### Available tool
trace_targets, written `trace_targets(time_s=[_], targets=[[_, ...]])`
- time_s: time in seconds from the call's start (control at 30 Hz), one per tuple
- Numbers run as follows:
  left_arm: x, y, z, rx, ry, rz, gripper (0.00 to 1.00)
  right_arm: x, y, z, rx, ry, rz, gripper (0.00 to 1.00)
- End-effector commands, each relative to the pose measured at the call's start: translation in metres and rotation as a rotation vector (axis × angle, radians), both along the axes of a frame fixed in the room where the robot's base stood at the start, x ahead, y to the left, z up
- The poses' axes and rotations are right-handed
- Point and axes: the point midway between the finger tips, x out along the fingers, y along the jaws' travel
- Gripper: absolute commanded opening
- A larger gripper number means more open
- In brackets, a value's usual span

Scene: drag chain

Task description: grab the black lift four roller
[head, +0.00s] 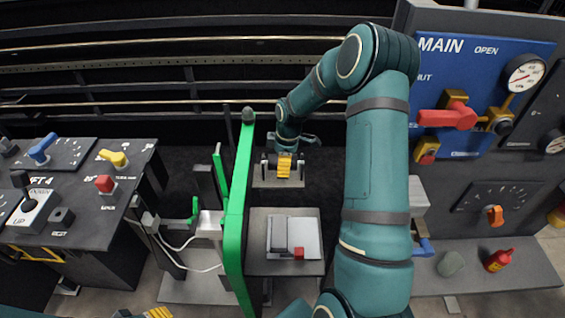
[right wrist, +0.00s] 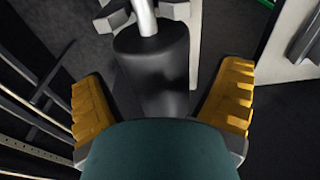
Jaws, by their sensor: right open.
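The black roller (right wrist: 152,60), a dark cylinder with a pale metal shaft at its end, lies between the fingers of my right gripper (right wrist: 162,103) in the right wrist view. Gaps show between the roller and both yellow-padded fingers, so the gripper is open around it. In the head view my right gripper (head: 285,165) reaches down over a small grey stand (head: 278,183) and hides most of the roller. A yellow-ridged piece at the bottom edge, probably a finger of my left gripper (head: 158,312), shows only in part.
A green upright bar (head: 238,210) stands left of my right arm. A grey box (head: 258,262) with a red button is in front of the stand. Control consoles (head: 80,200) are at left. A blue MAIN panel (head: 480,95) with valves and a gauge is at right. Dark rails run behind.

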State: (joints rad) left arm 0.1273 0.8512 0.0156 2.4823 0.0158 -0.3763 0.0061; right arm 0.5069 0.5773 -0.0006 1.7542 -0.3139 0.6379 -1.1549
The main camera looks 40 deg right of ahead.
Motion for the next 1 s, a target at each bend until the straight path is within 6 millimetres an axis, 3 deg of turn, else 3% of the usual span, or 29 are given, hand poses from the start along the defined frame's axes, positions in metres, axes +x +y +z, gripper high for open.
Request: trace_targets(time_s=[0.43, 0.47, 0.6, 0.67, 0.7, 1.0], targets=[[0.0001, 0.0000, -0.0023, 0.000, 0.000, 0.000, 0.47, 0.0000, 0.0000, -0.0028, 0.000, 0.000, 0.000, 0.91], [0.0001, 0.0000, -0.0023, 0.000, 0.000, 0.000, 0.47, 0.0000, 0.0000, -0.0028, 0.000, 0.000, 0.000, 0.86], [0.0001, 0.0000, -0.0023, 0.000, 0.000, 0.000, 0.47, -0.0001, 0.0001, -0.0028, 0.000, 0.000, 0.000, 0.37], [0.0001, 0.0000, -0.0023, 0.000, 0.000, 0.000, 0.47, 0.0000, 0.0000, -0.0027, 0.000, 0.000, 0.000, 0.16], [0.0001, 0.0000, -0.0023, 0.000, 0.000, 0.000, 0.47, 0.0000, 0.0000, -0.0027, 0.000, 0.000, 0.000, 0.10], [0.0000, 0.0000, -0.0012, 0.000, 0.000, 0.000, 0.47, 0.0004, 0.0000, -0.0011, -0.001, -0.001, 0.000, 0.10]])
